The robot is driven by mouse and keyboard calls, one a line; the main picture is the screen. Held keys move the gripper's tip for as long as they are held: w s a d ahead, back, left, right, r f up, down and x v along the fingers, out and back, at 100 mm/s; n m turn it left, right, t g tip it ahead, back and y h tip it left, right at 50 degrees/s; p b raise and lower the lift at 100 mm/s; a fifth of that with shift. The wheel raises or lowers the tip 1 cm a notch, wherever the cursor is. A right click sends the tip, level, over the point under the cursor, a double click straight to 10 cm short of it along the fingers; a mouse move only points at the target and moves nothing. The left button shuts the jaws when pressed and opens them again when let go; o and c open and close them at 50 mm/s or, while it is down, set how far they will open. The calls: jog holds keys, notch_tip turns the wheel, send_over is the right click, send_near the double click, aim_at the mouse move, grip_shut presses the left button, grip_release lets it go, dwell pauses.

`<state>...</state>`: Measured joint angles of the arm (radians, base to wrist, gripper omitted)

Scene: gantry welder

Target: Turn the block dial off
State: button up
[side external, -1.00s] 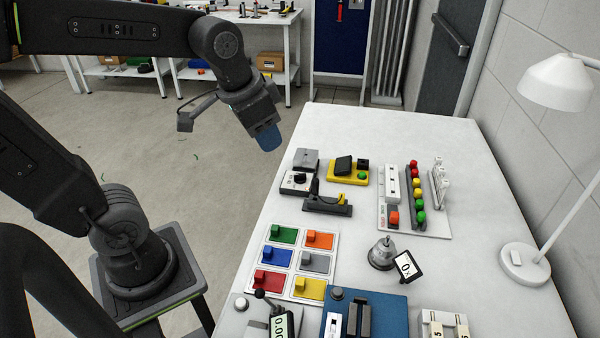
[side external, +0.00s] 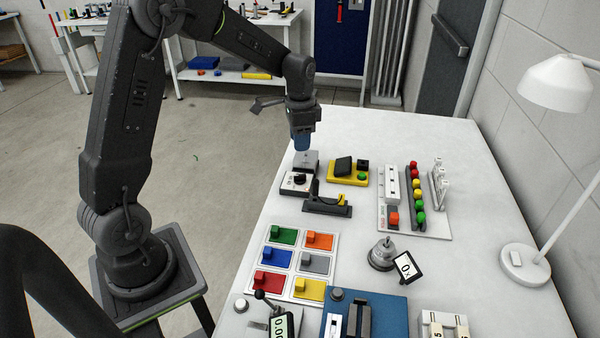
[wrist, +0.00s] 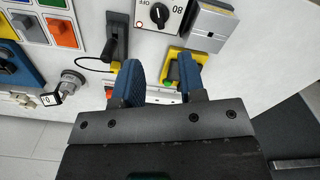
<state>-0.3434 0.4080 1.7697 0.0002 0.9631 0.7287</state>
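The block dial (side external: 299,180) is a white-faced block with a round black knob, attached beside a plain grey block (side external: 306,159), near the table's left edge. In the wrist view the dial's black knob (wrist: 160,13) is at the top edge, with a white pointer mark and the number 80 beside it; part of the face is cut off. My gripper (side external: 301,148) points down above the grey block, just behind the dial, touching nothing that I can see. In the wrist view its two blue fingers (wrist: 160,70) are apart, with nothing held between them.
A yellow-based device (side external: 348,171) with a green button stands right of the dial. A black lever switch (side external: 328,205) stands in front. Coloured switches (side external: 290,262), a bell-like silver part (side external: 382,254) and a lamp (side external: 545,170) stand farther off. The table's far end is clear.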

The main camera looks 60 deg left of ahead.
aim_at(300, 175)
notch_tip(300, 175, down, 11)
jog(key=shift+r, duration=0.1)
jog(key=shift+c, duration=0.3)
jog(key=c, duration=0.5)
jog(key=shift+n, duration=0.4)
jog(key=n, duration=0.3)
jog(key=shift+n, duration=2.6)
